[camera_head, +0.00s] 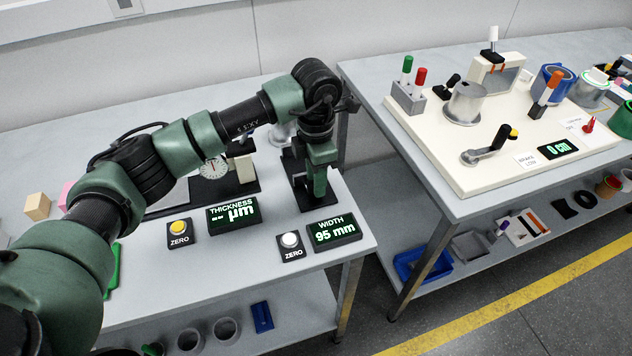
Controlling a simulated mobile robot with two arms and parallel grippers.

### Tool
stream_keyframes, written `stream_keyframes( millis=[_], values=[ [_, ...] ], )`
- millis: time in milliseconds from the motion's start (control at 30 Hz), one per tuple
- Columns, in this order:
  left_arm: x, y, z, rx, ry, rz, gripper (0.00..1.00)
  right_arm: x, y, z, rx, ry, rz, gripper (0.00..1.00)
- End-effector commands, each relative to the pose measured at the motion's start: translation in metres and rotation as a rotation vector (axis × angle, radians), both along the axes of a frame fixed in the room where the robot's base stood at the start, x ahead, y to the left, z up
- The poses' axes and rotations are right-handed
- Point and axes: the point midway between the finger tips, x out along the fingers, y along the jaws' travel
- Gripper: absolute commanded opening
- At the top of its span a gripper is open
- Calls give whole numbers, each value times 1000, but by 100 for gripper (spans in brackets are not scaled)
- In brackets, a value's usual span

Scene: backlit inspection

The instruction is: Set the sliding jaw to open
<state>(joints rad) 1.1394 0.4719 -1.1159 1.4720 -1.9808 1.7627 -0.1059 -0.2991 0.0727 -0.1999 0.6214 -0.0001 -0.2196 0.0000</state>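My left arm comes in from the left and reaches over the near table. My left gripper (318,182) points down at the black width gauge (296,165). Its fingers merge with the dark gauge parts, so I cannot tell whether they are open or hold the sliding jaw. The jaw itself is hidden or not distinguishable behind the hand. The width display (334,231) reads 95 mm. A ZERO box with a white button (290,240) stands left of it. My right gripper is not in view.
The thickness display (232,214), a yellow ZERO button (179,227) and a dial gauge (213,168) stand left of the width gauge. A gap separates this table from the right table, with its cream board (455,165) and crank. Small blocks (38,206) lie at far left.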

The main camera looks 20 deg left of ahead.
Motion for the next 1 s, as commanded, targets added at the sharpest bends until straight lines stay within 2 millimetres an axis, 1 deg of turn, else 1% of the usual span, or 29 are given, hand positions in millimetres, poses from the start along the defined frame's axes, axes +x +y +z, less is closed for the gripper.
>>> stream_keyframes(
  millis=[33,200,300,400,567,1000],
  values=[
    [1,0,8,0,-6,-1,35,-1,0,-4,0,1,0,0],
    [0,0,38,0,-5,-1,35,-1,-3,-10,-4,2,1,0],
    [0,-1,52,-1,-3,-1,35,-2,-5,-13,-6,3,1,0],
    [0,-1,60,0,-2,-1,35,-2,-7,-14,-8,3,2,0],
    [-1,-1,64,0,0,-1,35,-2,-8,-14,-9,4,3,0],
    [-1,-1,64,0,0,-1,35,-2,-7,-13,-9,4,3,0]
  ],
)
